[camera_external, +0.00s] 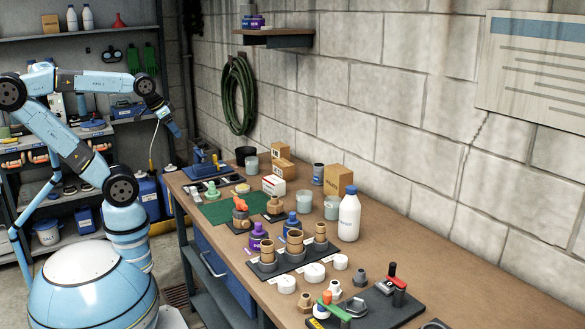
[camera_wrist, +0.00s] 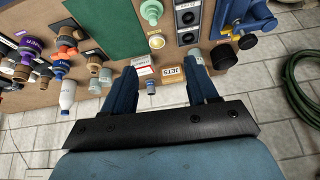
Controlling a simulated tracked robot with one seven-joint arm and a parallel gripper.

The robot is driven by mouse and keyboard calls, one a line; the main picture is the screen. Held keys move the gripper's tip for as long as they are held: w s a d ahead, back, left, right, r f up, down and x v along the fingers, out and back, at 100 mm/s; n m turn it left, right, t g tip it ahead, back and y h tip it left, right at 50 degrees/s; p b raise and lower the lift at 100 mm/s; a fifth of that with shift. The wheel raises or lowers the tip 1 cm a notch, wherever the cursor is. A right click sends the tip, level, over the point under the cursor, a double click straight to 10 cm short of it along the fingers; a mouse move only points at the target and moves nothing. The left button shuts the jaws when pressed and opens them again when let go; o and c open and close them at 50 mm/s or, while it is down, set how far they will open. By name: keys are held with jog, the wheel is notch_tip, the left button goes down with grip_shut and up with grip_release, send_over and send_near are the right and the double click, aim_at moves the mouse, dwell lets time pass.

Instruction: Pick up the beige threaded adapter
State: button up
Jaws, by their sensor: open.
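Several tan or beige threaded fittings stand on the workbench, and I cannot tell for sure which is the beige adapter. One tan fitting (camera_external: 275,205) sits on a small black mat past the green mat. A paler beige fitting (camera_external: 334,289) stands near the bench's front, beside a brown fitting (camera_external: 305,303). My gripper (camera_external: 176,131) is raised at the left end of the bench, well apart from all of these. In the wrist view my gripper (camera_wrist: 162,63) is open and empty, with boxes showing below and between its fingers.
A black tray (camera_external: 257,268) holds three tan cylinders in grey bases. A white bottle (camera_external: 349,217), jars, a white box (camera_external: 273,185) and a cardboard box (camera_external: 338,180) stand behind. The green mat (camera_external: 215,210) has bare room. A block wall closes the back.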

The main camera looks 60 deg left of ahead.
jog(key=w+d+f+m+y, duration=0.1)
jog(key=w+d+m+y, duration=0.1)
jog(key=w+d+m, duration=0.4)
jog(key=w+d+f+m+y, duration=0.1)
jog(key=w+d+m+y, duration=0.1)
jog(key=w+d+m, duration=0.35)
jog(key=w+d+f+m+t, duration=0.1)
jog(key=w+d+m+t, duration=0.2)
jog(key=d, duration=0.4)
jog(key=w+d+f+m+h, duration=0.1)
jog(key=w+d+f+m, duration=0.15)
jog(key=d+m, duration=0.3)
jog(key=w+d+m+t, duration=0.2)
jog(key=w+d+m, duration=0.15)
jog(key=d, duration=0.45)
jog(key=m+h, duration=1.1)
jog(key=m, duration=0.8)
send_near(304, 295)
jog(key=x, duration=1)
jog(key=shift+w+d+f, duration=0.15)
jog(key=shift+w+d, duration=0.05)
jog(key=shift+c, duration=0.5)
